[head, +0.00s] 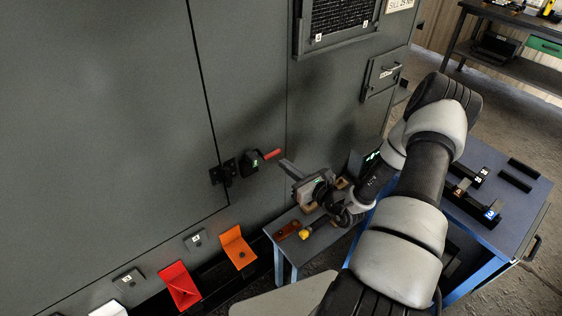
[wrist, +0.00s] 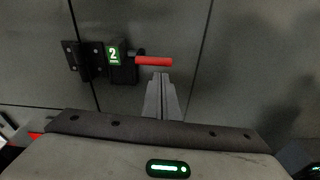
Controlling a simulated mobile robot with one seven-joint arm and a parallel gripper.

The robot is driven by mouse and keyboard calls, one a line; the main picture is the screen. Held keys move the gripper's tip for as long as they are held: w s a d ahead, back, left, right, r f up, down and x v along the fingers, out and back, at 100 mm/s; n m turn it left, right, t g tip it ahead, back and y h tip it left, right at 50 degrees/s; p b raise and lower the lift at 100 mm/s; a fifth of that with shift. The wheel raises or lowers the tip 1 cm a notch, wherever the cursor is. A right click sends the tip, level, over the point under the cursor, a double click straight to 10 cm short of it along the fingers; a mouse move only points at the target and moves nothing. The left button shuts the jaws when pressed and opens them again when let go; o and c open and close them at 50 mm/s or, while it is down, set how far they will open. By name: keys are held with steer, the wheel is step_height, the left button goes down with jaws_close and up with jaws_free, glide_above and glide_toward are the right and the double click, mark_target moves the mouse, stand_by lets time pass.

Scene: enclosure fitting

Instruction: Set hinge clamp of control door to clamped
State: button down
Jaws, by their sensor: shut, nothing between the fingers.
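The hinge clamp (head: 254,161) is a dark block with a red handle (head: 272,154), mounted beside a black hinge (head: 224,172) low on the grey door (head: 110,110). In the wrist view the clamp block (wrist: 121,64) carries a green label "2", and its red handle (wrist: 154,61) sticks out sideways to the right. My gripper (head: 284,163) is shut and empty. In the wrist view its fingertips (wrist: 160,77) lie just below the right part of the red handle. I cannot tell whether they touch it.
A small blue-grey table (head: 322,238) with small parts stands below my gripper. Red (head: 179,284) and orange (head: 237,247) brackets stand along the base at the lower left. A blue-framed bench (head: 512,228) is at the right. A handled panel (head: 384,72) is above.

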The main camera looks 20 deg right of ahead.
steer(key=v, duration=1.3)
steer(key=shift+s, duration=0.3)
steer(key=shift+r, duration=0.1)
